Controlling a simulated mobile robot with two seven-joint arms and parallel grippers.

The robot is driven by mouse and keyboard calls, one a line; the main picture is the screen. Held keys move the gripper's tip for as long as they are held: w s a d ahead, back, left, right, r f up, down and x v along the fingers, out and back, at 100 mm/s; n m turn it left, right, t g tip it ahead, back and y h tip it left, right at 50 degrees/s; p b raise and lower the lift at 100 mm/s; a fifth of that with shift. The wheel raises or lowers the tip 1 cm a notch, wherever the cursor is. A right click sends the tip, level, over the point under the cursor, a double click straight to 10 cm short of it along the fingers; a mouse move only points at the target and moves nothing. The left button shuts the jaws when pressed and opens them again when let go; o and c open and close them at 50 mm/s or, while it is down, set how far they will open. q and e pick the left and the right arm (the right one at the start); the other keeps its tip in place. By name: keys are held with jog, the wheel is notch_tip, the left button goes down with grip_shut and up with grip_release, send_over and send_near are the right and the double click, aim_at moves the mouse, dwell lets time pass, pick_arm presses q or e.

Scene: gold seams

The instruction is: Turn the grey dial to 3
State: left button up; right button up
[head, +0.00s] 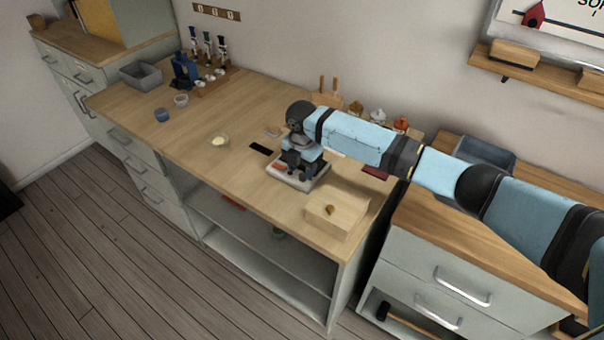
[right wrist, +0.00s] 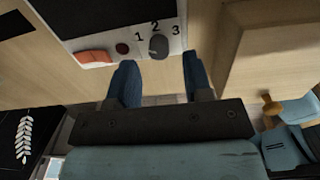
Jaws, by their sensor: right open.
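The grey dial (right wrist: 159,46) sits on the front strip of a pale device (right wrist: 185,30), under the printed numbers 1, 2 and 3. The 2 is just above it; I cannot clearly tell where its pointer stands. My right gripper (right wrist: 162,80) is open, its two blue fingers apart, with the dial ahead of the gap between them. Neither finger visibly touches the dial. In the head view my right gripper (head: 303,164) is over the device (head: 287,176) and hides the dial. My left gripper is not in view.
An orange-red switch (right wrist: 93,57) and a dark red round part (right wrist: 122,48) are left of the dial. A wooden box (head: 343,211) with a brass knob stands close right of the device. The table's front left is mostly clear.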

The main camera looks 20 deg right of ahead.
aim_at(303, 177)
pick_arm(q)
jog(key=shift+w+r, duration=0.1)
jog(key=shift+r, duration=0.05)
pick_arm(e)
jog(key=shift+f, duration=1.35)
grip_shut()
jog(key=shift+r+m+p, duration=0.25)
jog(key=shift+m+p, duration=0.45)
jog(key=shift+p, duration=0.5)
jog(key=shift+a+m+p, duration=0.1)
jog(key=shift+m+p, duration=0.6)
jog(key=shift+p, duration=0.2)
jog(key=m+p, duration=0.2)
jog(key=p, duration=0.1)
jog(key=shift+w+m, duration=0.1)
jog(key=shift+m, duration=0.3)
pick_arm(q)
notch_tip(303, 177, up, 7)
jog(key=p, duration=0.1)
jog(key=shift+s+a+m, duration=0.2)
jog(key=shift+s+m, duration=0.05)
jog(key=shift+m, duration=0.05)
pick_arm(e)
jog(key=shift+f+m, duration=0.2)
jog(key=shift+m, duration=0.8)
